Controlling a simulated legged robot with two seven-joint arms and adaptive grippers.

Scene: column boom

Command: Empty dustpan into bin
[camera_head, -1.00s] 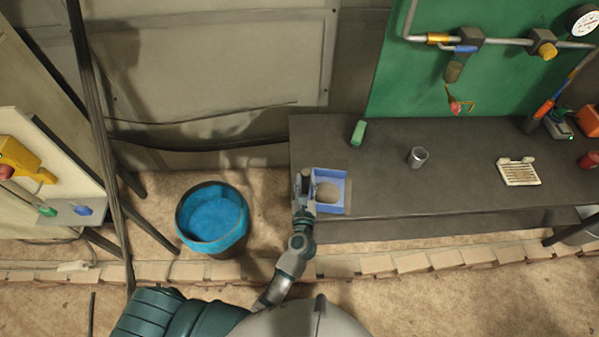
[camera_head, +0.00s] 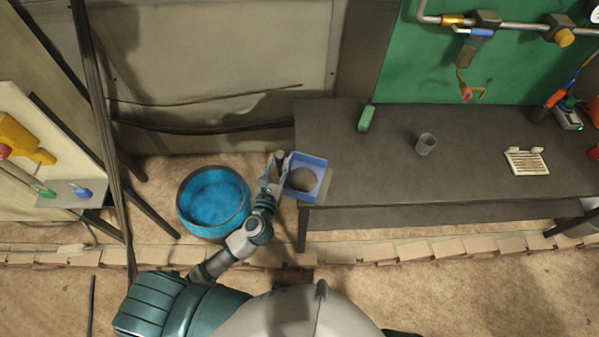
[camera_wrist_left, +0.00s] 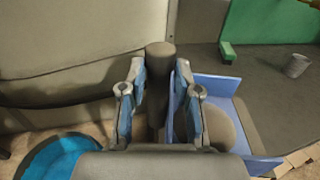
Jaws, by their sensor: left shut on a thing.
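A blue dustpan (camera_head: 323,166) with a greyish-brown heap (camera_head: 302,179) in it is at the left end of the dark table, partly over its edge. My left gripper (camera_head: 275,170) is shut on the dustpan's dark handle. In the left wrist view the gripper (camera_wrist_left: 160,100) has its fingers either side of the dark upright handle (camera_wrist_left: 158,62), with the blue pan (camera_wrist_left: 218,84) to the right. My right gripper is not in view.
The dark table (camera_head: 390,180) holds a green block (camera_head: 366,118), a grey cup (camera_head: 426,144) and a white slotted tray (camera_head: 527,162). A dark post (camera_head: 98,110) and a panel with a yellow device stand left of the bin. A low brick edging runs in front.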

